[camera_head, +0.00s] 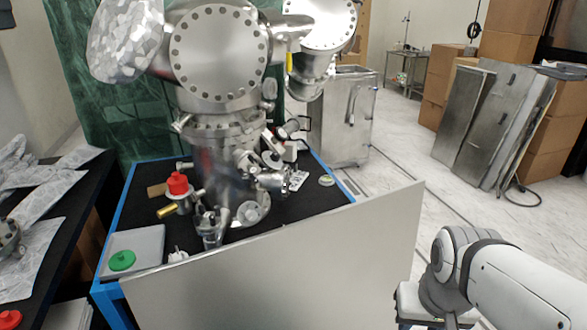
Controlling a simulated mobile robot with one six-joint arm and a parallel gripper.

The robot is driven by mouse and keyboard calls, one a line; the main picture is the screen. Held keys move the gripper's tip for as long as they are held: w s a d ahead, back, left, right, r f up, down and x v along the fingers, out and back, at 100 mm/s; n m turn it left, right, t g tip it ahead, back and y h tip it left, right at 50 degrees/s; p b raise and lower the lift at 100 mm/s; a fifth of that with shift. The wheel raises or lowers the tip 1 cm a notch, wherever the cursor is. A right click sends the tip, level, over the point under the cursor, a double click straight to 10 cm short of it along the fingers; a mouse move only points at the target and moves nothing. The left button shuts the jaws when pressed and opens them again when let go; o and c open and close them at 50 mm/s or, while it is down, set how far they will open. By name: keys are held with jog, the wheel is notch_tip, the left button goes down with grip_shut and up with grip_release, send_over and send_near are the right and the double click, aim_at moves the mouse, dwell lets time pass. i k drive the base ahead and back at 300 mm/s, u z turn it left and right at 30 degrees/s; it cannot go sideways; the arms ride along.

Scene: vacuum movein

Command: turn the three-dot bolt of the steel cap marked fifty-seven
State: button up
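A large steel vacuum chamber stands on the black-topped table. A round steel cap (219,52) with a ring of bolts faces me on its upper body. A second round bolted cap (321,22) is at its upper right, cut by the top edge. No number or dots can be read at this size, so I cannot tell which cap is marked fifty-seven or which bolt has three dots. My gripper (426,308) is at the lower right, at the end of my white arm, well away from the caps. Its fingertips are not clearly visible.
A grey panel (290,270) stands along the table's front. The table (312,203) has a red-topped part (177,184), a grey tray (148,243) with a green disc (122,260), and small fittings. Cardboard boxes (510,40) and leaning metal panels (490,125) stand at right; the floor between is clear.

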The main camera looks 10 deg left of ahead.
aim_at(201, 207)
jog(key=z, duration=0.55)
jog(key=k, duration=1.4)
jog(key=u, duration=1)
jog(key=i, duration=1)
jog(key=u, duration=0.05)
